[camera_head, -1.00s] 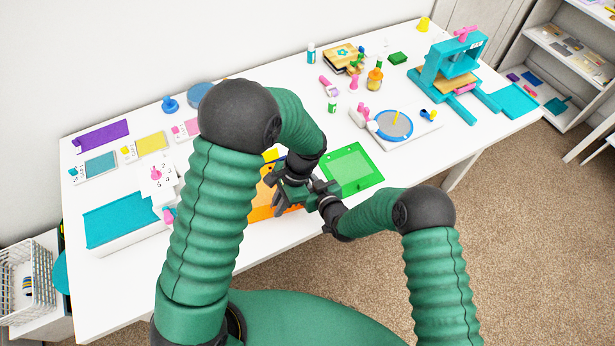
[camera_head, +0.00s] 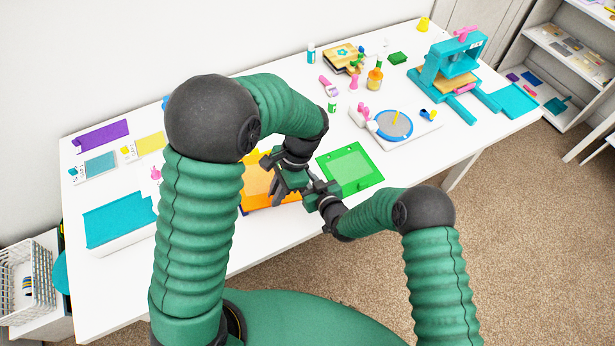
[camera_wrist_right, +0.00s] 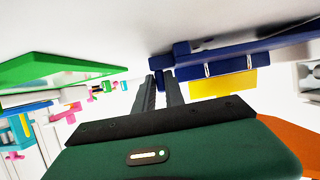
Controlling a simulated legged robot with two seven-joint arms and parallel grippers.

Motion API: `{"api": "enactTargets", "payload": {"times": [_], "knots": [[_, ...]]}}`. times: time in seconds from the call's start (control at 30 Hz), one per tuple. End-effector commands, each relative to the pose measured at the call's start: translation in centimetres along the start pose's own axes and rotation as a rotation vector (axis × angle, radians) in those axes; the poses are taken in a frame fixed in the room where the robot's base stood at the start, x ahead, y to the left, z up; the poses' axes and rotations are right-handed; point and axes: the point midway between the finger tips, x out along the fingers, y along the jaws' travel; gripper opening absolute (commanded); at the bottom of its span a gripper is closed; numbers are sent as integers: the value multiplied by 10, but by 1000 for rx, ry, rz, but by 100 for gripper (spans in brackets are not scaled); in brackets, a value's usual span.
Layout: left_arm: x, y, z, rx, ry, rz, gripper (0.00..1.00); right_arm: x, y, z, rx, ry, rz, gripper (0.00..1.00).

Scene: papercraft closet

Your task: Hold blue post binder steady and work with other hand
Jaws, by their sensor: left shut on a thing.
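The blue post binder (camera_wrist_right: 235,62) is a dark blue bar in the right wrist view, with a yellow piece (camera_wrist_right: 222,83) below it. In the head view it is mostly hidden by my grippers at the orange board (camera_head: 257,190). My left gripper (camera_head: 277,185) is shut at the binder, over the orange board. My right gripper (camera_head: 318,191) comes in from the right beside it. In the right wrist view its fingers (camera_wrist_right: 160,92) are close together at the binder's left end. A blue part shows between the tips; whether they grip it is unclear.
A green board (camera_head: 351,167) lies just right of the grippers. A teal tray (camera_head: 118,220) is at the left. A white board with a blue disc (camera_head: 394,125) and a teal press (camera_head: 448,72) stand at the right. Bottles and small tools stand behind.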

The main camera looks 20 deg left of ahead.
Motion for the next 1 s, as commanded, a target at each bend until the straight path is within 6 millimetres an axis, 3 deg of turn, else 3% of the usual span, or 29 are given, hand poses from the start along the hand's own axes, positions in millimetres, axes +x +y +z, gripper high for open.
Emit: {"api": "enactTargets", "payload": {"times": [0.03, 0.2, 0.37, 0.53, 0.7, 1.0], "knots": [[0, 0, 0, 0, 0, 0, 0, -1, -2, 8, 1, -17, -4, 23], [1, 0, 0, 0, 0, 0, 0, -1, -2, 7, 1, -16, -5, 21], [1, 0, 0, 0, 0, 0, 0, -1, -3, 7, 1, -15, -6, 42], [1, 0, 0, 0, 0, 0, 0, -1, -3, 6, 0, -15, -6, 42], [0, 0, 0, 0, 1, -1, 0, -1, -3, 6, 0, -14, -6, 19], [0, 0, -1, 0, 3, -2, 0, 0, -2, 5, 0, -11, -3, 19]]}}
